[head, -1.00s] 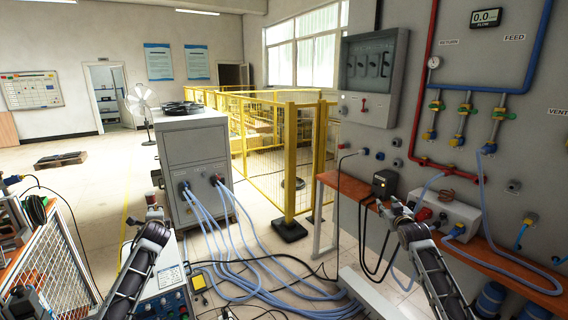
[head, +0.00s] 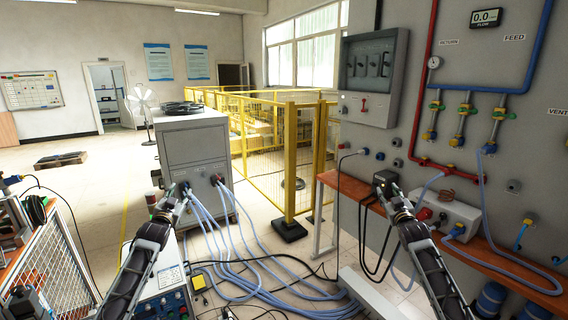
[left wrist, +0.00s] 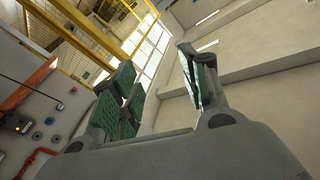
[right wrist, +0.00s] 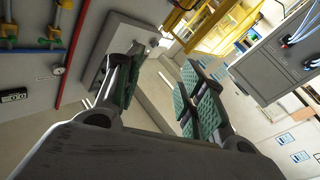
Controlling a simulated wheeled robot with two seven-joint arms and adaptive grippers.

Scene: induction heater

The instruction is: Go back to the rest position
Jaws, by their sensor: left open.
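My left gripper (head: 181,189) is raised in front of the grey cabinet in the head view. In the left wrist view its green-padded fingers (left wrist: 156,64) stand apart with nothing between them. My right gripper (head: 386,184) is raised in front of the black box on the orange shelf in the head view. In the right wrist view its green-padded fingers (right wrist: 164,60) are spread and empty. Neither gripper visibly holds anything.
The grey cabinet (head: 195,152) with hoses stands ahead, left of the yellow fence (head: 270,175). A wall panel with pipes and an orange shelf (head: 345,185) are at right. A wire-mesh cart (head: 55,265) is at left. Cables and hoses cover the floor between the arms.

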